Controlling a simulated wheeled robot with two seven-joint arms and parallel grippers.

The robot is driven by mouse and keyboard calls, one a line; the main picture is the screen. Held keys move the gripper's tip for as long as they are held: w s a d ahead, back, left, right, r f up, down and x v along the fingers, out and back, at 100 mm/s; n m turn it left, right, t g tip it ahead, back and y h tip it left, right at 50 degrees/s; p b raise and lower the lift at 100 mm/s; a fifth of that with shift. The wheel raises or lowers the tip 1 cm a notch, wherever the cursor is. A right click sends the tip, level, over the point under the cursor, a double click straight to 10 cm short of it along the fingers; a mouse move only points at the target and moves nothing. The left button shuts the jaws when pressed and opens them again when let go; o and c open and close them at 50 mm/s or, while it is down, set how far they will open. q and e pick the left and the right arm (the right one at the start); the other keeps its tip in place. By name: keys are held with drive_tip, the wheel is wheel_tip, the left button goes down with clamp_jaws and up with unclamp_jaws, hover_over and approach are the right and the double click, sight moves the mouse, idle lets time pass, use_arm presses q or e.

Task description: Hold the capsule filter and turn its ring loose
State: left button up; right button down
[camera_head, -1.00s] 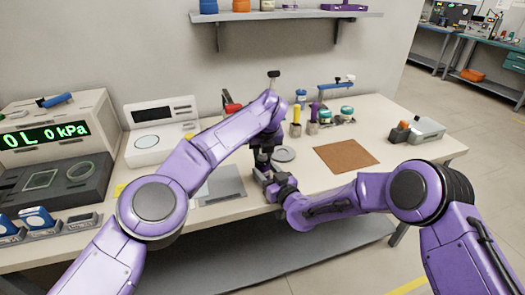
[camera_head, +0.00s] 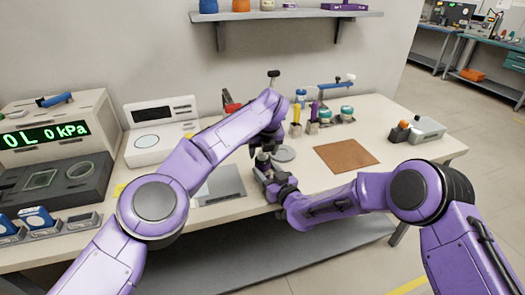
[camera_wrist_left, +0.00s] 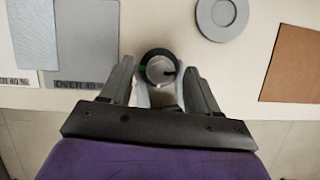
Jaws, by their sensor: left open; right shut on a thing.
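The capsule filter (camera_wrist_left: 160,72) shows from above in the left wrist view, a pale round body with a black ring (camera_wrist_left: 147,58) around its top and a small green mark. In the head view the filter (camera_head: 262,159) is small and partly hidden by my arms at the table's front edge. My left gripper (camera_wrist_left: 161,74) is open, with one finger on each side of the filter and visible gaps between. In the head view it is over the filter. My right gripper (camera_head: 268,178) is low beside the filter and shut on it; its fingertips are hard to make out.
A grey disc (camera_head: 284,153) lies just behind the grippers. A brown mat (camera_head: 346,155) lies to the right and a grey sheet (camera_head: 222,186) to the left. Tools and small jars (camera_head: 347,112) stand at the back. A scale (camera_head: 161,143) and a pressure readout (camera_head: 47,133) fill the left side.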

use_arm(q)
drive_tip(key=a+v, duration=0.1)
drive_tip(key=v, duration=1)
drive_tip(key=shift+d+r, duration=0.2)
drive_tip(key=shift+d, duration=0.3)
drive_tip(key=shift+s, duration=0.15)
drive_tip(key=shift+c, duration=0.2)
drive_tip(key=d+f+m+h, duration=0.4)
drive_tip(key=f+m+h, duration=0.5)
drive_tip(key=f+h, duration=0.3)
drive_tip(key=s+a+m+t+h, duration=0.25)
drive_tip(key=a+t, duration=0.55)
drive_tip(key=a, duration=0.6)
drive_tip(key=shift+m, duration=0.25)
drive_tip(key=x, duration=0.7)
drive_tip(key=f+x, duration=0.1)
drive_tip(key=x, duration=0.3)
drive_tip(key=shift+w+d, duration=0.15)
drive_tip(key=shift+d, duration=0.2)
